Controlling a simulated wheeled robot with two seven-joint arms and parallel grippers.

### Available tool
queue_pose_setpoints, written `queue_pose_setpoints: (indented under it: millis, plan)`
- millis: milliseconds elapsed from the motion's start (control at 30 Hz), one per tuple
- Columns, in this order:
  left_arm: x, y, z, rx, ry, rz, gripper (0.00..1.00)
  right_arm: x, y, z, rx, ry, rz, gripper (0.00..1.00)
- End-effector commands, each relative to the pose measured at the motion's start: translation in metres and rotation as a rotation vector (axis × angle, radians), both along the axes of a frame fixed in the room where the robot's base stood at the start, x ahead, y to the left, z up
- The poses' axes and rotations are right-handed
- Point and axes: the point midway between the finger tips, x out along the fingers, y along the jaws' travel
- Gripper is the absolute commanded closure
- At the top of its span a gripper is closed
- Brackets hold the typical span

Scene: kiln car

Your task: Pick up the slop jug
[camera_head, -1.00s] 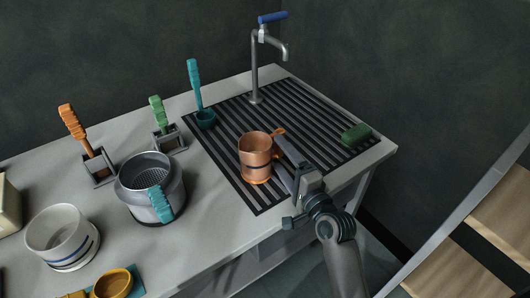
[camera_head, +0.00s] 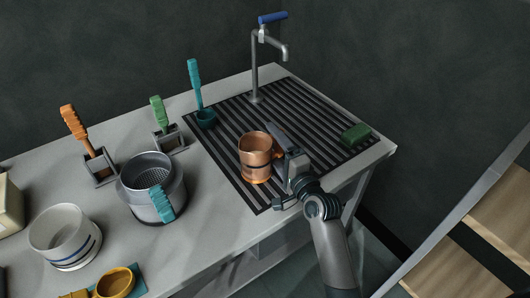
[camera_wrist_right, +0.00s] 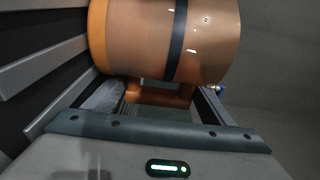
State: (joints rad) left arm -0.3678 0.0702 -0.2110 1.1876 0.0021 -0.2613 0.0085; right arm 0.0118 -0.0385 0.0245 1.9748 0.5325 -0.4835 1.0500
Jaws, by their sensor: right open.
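The slop jug (camera_head: 255,160) is a copper-coloured jug with a dark band, standing upright on the slatted drain grid (camera_head: 243,196). My right gripper (camera_head: 282,157) is at the jug's right side, where the handle is, with its jaws open. In the right wrist view the jug (camera_wrist_right: 165,40) fills the top. Its handle (camera_wrist_right: 158,96) lies between the two spread fingers of the gripper (camera_wrist_right: 160,105). Whether a finger touches the handle, I cannot tell. My left gripper is not in view.
A tap (camera_head: 255,70) stands behind the grid and a green block (camera_head: 356,134) lies at its right. A teal ladle (camera_head: 196,90), a grey pot (camera_head: 150,185) and a white bowl (camera_head: 62,238) stand to the left. Wooden shelving (camera_head: 500,225) is at the right.

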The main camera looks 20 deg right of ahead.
Motion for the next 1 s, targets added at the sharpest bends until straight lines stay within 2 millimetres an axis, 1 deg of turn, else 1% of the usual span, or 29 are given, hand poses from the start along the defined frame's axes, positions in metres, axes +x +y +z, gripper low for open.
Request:
queue_pose_setpoints:
  millis: [167,400,433,467,500,667,700,1000]
  plan:
    - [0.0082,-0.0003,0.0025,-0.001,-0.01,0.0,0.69,0.0,0.0002,-0.0002,0.0,0.0,0.0,0.23]
    - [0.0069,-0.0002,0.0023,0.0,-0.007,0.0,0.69,-0.0001,0.0002,-0.0002,0.0,0.0,0.0,0.23]
    - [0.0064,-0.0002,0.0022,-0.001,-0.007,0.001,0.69,-0.0002,0.0002,-0.0002,0.0,0.0,0.0,0.26]
    - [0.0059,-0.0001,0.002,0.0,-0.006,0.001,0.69,-0.0002,0.0002,-0.0002,0.0,0.0,0.0,0.33]
    - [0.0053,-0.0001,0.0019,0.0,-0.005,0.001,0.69,-0.0002,0.0002,-0.0002,0.0,0.0,0.0,0.43]
    - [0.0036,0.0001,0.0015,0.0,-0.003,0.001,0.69,-0.0002,0.0002,-0.0005,0.0,0.001,0.0,0.81]
    - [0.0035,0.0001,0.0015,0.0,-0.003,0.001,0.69,-0.0003,0.0001,-0.0005,0.0,0.001,0.0,0.9]
    - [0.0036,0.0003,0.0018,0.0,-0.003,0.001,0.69,0.0,0.0002,0.0024,0.002,-0.003,0.0,0.91]
